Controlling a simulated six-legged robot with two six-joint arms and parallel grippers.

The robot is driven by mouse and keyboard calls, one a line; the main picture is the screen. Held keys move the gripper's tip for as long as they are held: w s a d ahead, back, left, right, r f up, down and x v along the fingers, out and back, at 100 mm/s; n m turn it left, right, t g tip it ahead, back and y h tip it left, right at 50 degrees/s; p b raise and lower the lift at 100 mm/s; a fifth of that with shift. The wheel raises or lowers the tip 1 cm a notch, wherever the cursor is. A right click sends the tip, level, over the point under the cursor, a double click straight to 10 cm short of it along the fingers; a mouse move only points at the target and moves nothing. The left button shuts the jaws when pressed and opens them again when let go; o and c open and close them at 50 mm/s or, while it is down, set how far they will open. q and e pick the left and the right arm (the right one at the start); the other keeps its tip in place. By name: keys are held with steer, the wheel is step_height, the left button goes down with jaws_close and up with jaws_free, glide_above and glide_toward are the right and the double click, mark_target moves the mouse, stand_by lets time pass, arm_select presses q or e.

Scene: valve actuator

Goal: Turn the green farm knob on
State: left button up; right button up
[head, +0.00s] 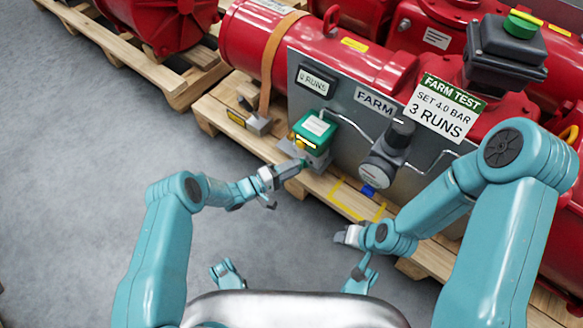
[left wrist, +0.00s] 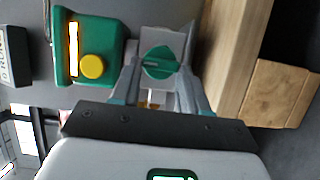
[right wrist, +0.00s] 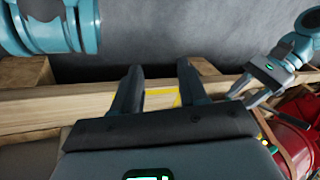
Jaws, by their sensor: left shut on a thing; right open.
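The green farm knob (left wrist: 162,62) is a round dial with a raised grip, on a grey block below the green box (left wrist: 87,48) with a yellow button (left wrist: 92,66). My left gripper (left wrist: 160,72) has one finger on each side of the knob and is shut on it. In the head view my left gripper (head: 297,167) reaches the block under the green box (head: 313,130), and its fingers mostly hide the knob. My right gripper (head: 347,236) is open and empty in front of the pallet; its parted fingers (right wrist: 158,75) show in the right wrist view.
A grey panel (head: 345,118) carries a FARM label, a gauge (head: 378,172) and a "3 RUNS" sign (head: 440,112). Red actuators (head: 300,45) lie on wooden pallets (head: 215,112). A yellow taped outline (head: 345,208) marks the pallet. Grey floor (head: 90,130) is clear at left.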

arm_select(q)
steer(key=shift+w+r, duration=0.1)
steer(key=o, duration=1.1)
steer(key=shift+c, duration=0.2)
steer(key=p+v, duration=0.3)
steer(key=v, duration=1.3)
arm_select(e)
steer(key=shift+g, duration=0.5)
steer(key=shift+s+a+r, duration=0.15)
steer(key=shift+s+r, duration=0.5)
steer(key=shift+r, duration=0.2)
steer(key=shift+s+a+r, duration=0.1)
steer(key=shift+s+r, duration=0.5)
steer(key=shift+r, duration=0.25)
arm_select(q)
steer(key=shift+a, duration=0.1)
